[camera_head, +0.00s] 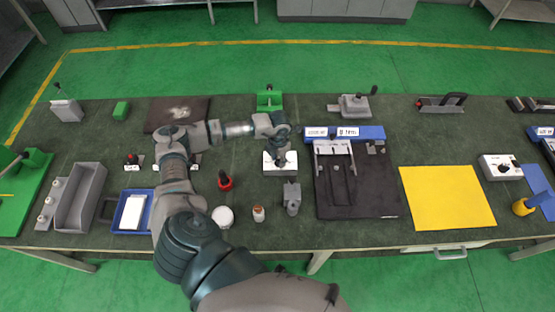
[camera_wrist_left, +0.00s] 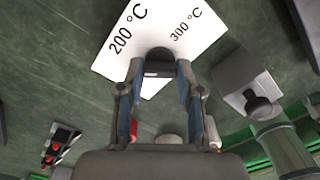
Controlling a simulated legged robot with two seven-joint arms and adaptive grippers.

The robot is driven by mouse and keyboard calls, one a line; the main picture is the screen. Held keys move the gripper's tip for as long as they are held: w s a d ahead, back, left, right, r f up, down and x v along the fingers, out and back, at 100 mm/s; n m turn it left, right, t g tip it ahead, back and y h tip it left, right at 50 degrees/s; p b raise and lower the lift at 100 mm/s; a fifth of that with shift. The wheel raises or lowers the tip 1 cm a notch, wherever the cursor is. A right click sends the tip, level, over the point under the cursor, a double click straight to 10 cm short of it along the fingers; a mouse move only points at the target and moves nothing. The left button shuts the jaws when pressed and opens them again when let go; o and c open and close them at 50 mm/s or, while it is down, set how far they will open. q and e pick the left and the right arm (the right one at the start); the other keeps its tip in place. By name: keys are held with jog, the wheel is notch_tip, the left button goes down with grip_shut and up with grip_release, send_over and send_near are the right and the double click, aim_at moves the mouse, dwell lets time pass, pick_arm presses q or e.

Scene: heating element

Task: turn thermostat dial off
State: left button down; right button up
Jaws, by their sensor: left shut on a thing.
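The thermostat (camera_head: 270,167) is a white-topped box on the green bench, near the middle in the head view. In the left wrist view its white face (camera_wrist_left: 200,22) carries the printed marks 200 °C and 300 °C. Its dark round dial (camera_wrist_left: 160,55) sits between my fingertips. My left gripper (camera_head: 281,146) reaches down over the box from above. In the left wrist view the left gripper (camera_wrist_left: 159,70) has one finger on each side of the dial, shut on it. The dial's pointer and its off mark cannot be made out. My right gripper is not in view.
A grey block (camera_head: 292,198) and a small brown-and-white bottle (camera_head: 258,213) stand in front of the thermostat. A red-topped item (camera_head: 225,181) is to the left. A black board with a metal fixture (camera_head: 357,190) lies to the right, beside a yellow sheet (camera_head: 447,197). A green clamp (camera_head: 269,99) stands behind.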

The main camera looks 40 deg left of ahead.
pick_arm(q)
jog(key=n, duration=0.5)
jog(key=shift+w+r+n+b, duration=0.25)
jog(key=shift+w+n+b, duration=0.05)
jog(key=n, duration=0.3)
jog(key=shift+a+n, duration=0.1)
jog(key=shift+n, duration=0.7)
jog(key=c, duration=0.9)
grip_release()
jog(key=shift+o, duration=0.7)
jog(key=shift+f, duration=0.15)
jog(key=shift+r, duration=0.25)
notch_tip(320, 180, up, 11)
jog(key=shift+r, duration=0.15)
